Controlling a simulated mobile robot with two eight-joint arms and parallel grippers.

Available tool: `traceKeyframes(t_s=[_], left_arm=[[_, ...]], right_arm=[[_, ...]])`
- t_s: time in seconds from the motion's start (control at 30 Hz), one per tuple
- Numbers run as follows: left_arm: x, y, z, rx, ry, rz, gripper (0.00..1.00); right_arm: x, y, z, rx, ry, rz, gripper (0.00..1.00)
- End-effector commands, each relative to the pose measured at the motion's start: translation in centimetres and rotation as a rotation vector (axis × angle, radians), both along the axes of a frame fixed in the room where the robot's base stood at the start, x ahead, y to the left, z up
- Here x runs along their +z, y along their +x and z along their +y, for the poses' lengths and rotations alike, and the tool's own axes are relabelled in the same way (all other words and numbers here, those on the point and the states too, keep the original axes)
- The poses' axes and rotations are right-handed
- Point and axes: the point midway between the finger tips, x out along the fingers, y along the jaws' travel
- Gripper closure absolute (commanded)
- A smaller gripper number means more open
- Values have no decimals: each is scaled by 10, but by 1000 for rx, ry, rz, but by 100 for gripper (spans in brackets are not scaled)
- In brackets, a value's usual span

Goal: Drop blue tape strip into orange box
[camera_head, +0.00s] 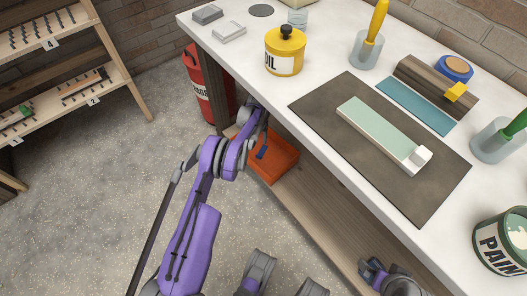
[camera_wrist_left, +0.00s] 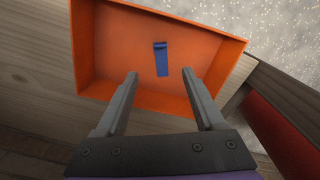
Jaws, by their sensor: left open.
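The orange box (camera_head: 285,165) stands on the low wooden shelf under the white bench, and its inside fills much of the left wrist view (camera_wrist_left: 110,45). The blue tape strip (camera_wrist_left: 161,60) shows within the box's outline, one end slightly curled; it also shows in the head view (camera_head: 262,152). I cannot tell for sure whether it lies on the box floor or is just above it. My left gripper (camera_wrist_left: 160,74) is open over the box, its fingers apart and clear of the strip. My right gripper (camera_head: 372,270) is low at the bench front, its fingers unclear.
The white bench top (camera_head: 260,85) overhangs the shelf. It holds a yellow oil can (camera_head: 285,55), a dark mat (camera_head: 320,100) with a pale green block (camera_head: 375,130), and a paint can (camera_head: 500,245). Floor at left is clear.

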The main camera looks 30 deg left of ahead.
Motion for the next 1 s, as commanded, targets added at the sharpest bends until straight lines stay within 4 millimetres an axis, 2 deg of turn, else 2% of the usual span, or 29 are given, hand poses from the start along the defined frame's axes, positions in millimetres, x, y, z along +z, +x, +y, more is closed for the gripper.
traceKeyframes(t_s=[0.2,0.4,1.0], left_arm=[[40,0,0,0,0,0,29],[62,0,0,0,0,0,29],[65,0,0,0,0,0,29]], right_arm=[[9,-1,0,0,0,-3,0],[12,-1,0,0,0,-4,0],[12,-1,0,0,0,-4,0]])
